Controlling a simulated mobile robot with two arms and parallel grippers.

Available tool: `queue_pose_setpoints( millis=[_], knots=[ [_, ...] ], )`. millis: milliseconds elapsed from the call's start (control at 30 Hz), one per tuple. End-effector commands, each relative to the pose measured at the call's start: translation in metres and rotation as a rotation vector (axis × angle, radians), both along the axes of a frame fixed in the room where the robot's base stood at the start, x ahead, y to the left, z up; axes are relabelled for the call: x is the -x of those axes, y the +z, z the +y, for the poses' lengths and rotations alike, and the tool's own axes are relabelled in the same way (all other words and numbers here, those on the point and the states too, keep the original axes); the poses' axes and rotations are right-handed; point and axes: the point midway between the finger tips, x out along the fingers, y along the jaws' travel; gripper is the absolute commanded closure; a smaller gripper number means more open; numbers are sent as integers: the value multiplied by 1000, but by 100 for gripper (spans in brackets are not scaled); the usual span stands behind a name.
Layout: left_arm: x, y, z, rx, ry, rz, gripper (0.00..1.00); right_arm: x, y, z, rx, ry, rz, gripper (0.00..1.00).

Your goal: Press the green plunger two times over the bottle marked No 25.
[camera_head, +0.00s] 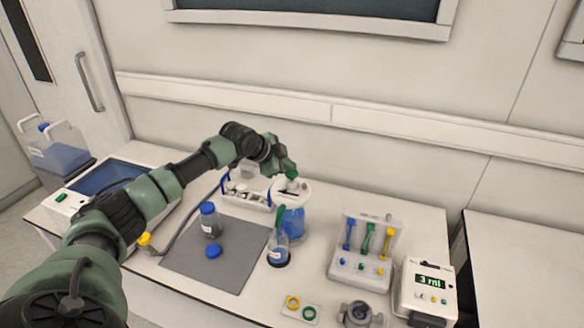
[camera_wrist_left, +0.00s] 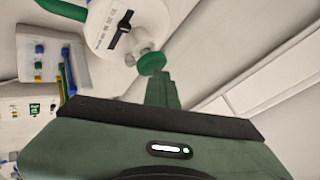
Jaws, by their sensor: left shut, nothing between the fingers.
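A white-topped dispenser (camera_head: 300,188) holding blue liquid stands at the back middle of the bench. In the left wrist view, its white top (camera_wrist_left: 105,25) carries a round green plunger (camera_wrist_left: 152,62). My left gripper (camera_head: 288,172) is shut and empty, at the plunger; whether it touches is unclear. Its green fingers also show in the wrist view (camera_wrist_left: 161,90), close to the plunger. A clear bottle (camera_head: 278,252) with a white label stands in a dark ring below the dispenser's green spout (camera_head: 280,214). Its number is too small to read. My right gripper is out of view.
A grey mat (camera_head: 190,258) holds a blue-capped bottle (camera_head: 210,222) and a loose blue cap (camera_head: 213,251). A rack (camera_head: 360,264) with coloured levers and a device reading 3 ml (camera_head: 429,285) stand right. A wall is behind.

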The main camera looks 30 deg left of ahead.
Motion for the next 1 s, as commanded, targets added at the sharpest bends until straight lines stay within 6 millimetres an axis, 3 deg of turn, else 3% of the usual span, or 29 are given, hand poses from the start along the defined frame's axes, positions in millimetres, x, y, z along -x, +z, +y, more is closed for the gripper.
queue_pose_setpoints(
  millis=[167,567,1000],
  knots=[
    [1,11,0,-1,0,4,100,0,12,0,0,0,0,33],
    [0,15,1,0,1,-1,100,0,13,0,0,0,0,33],
    [-1,58,0,-1,0,-2,100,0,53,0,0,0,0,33]
  ],
)
